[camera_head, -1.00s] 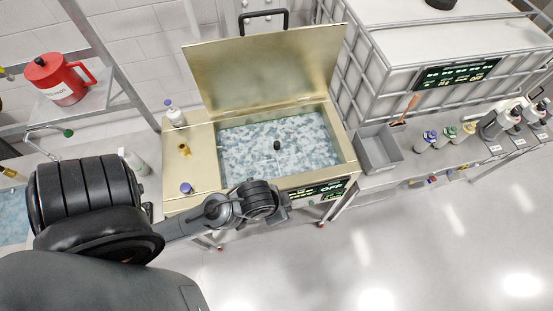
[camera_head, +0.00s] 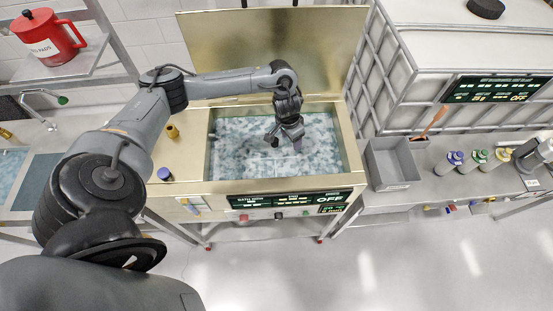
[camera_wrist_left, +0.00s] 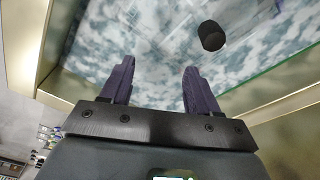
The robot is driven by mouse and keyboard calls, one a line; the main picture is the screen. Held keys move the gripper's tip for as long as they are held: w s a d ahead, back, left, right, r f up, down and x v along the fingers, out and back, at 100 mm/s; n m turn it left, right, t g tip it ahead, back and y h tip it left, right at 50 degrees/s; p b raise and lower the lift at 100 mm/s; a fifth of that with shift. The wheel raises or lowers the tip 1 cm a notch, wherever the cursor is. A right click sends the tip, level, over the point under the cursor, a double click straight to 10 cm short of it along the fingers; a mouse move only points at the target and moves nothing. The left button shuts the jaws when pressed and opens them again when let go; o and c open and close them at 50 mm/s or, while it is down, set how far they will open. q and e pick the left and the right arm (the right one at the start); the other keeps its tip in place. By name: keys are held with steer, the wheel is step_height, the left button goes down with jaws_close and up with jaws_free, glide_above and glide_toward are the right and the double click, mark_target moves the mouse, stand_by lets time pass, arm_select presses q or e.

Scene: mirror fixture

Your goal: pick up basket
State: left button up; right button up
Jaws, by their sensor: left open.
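The gold bath (camera_head: 215,188) stands with its lid raised and is filled with mottled blue-white liquid. A short black cylindrical knob (camera_wrist_left: 211,36) shows above the liquid in the left wrist view, beyond and to the right of my fingertips. I cannot make out the outline of a basket around it. In the head view my left gripper hides the knob. My left gripper (camera_head: 284,142) is over the middle of the bath, pointing down. Its two purple-grey fingers (camera_wrist_left: 155,80) are apart with nothing between them. My right gripper is out of view.
The raised lid (camera_head: 325,50) stands behind the bath. A grey bin (camera_head: 393,163) sits right of the bath, with bottles (camera_head: 450,163) farther right. A brown bottle (camera_head: 172,132) and a purple-capped bottle (camera_head: 165,174) stand on the bath's left ledge. A red jug (camera_head: 48,37) is on the left shelf.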

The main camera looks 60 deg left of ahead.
mark_target(275, 145)
arm_select(q)
steer(key=s+a+n, duration=0.1)
steer(key=a+n+g, duration=0.1)
steer(key=a, duration=0.1)
steer(key=s+a+b, duration=0.1)
steer(key=a, duration=0.1)
steer(key=shift+s+a+r+n+g, duration=0.15)
steer(key=shift+s+r+n+g, duration=0.15)
steer(key=shift+s+n, duration=0.1)
step_height(275, 145, down, 4)
steer(key=shift+s+b, duration=0.1)
steer(key=shift+b, duration=0.35)
steer(key=shift+s+a+f, duration=0.1)
steer(key=shift+f, duration=1.45)
steer(key=shift+s+a+f, duration=0.1)
steer(key=shift+f, duration=1.45)
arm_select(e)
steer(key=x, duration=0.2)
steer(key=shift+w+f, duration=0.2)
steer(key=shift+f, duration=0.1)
arm_select(q)
jaws_close()
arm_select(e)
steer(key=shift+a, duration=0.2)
arm_select(q)
steer(key=shift+w+r, duration=0.1)
